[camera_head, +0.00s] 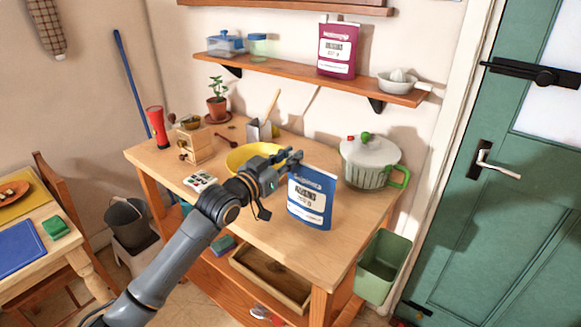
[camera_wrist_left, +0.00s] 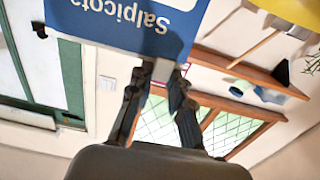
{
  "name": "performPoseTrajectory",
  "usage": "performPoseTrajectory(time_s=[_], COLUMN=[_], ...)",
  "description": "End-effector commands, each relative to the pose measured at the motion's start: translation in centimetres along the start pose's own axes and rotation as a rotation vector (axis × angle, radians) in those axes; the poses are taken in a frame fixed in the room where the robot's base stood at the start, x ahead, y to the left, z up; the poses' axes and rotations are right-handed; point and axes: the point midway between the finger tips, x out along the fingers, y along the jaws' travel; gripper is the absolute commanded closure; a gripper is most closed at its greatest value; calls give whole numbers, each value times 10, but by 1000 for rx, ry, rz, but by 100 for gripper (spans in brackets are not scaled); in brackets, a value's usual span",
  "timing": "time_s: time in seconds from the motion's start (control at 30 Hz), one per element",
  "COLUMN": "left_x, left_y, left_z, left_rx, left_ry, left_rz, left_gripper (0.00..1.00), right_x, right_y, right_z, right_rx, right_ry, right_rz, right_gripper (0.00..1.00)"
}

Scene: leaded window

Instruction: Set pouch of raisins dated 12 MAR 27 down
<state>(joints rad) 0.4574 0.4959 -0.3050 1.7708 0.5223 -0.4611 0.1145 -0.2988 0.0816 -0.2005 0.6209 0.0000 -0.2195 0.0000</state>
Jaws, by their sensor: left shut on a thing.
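A blue pouch (camera_head: 313,200) with a white label shows over the right front part of the wooden worktable (camera_head: 270,225). My left gripper (camera_head: 291,159) is shut on its top edge, and the pouch hangs upright below. I cannot tell whether its bottom touches the tabletop. In the left wrist view the blue pouch (camera_wrist_left: 120,22) shows upside-down white lettering, with the left gripper's fingers (camera_wrist_left: 160,72) at its edge. A magenta pouch (camera_head: 337,51) with a similar label stands on the wall shelf. The dates on both labels are too small to read. My right gripper is not in view.
A yellow bowl (camera_head: 250,158) sits behind the gripper. A lidded pot with green handles (camera_head: 370,165) stands at the back right. The front tabletop is mostly bare. A green bin (camera_head: 383,265) is beside the table.

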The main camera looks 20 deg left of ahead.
Motion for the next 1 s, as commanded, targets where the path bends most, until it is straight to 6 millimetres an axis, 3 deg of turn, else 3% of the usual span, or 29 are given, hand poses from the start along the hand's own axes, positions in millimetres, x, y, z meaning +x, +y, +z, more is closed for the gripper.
performPoseTrajectory(time_s=[0.3,0.67,0.7,0.8,1.0], left_x=[5,5,5,5,5], left_y=[0,0,0,0,0], left_z=[33,39,41,40,40], left_rx=[-1,0,0,0,0], left_ry=[2,3,0,0,0], left_rz=[0,0,-1,-1,-1], left_gripper=[100,100,79,59,58], right_x=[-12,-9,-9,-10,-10], right_y=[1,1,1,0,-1], right_z=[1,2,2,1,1], right_rx=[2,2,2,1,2], right_ry=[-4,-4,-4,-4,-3], right_rz=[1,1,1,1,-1], right_gripper=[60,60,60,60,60])
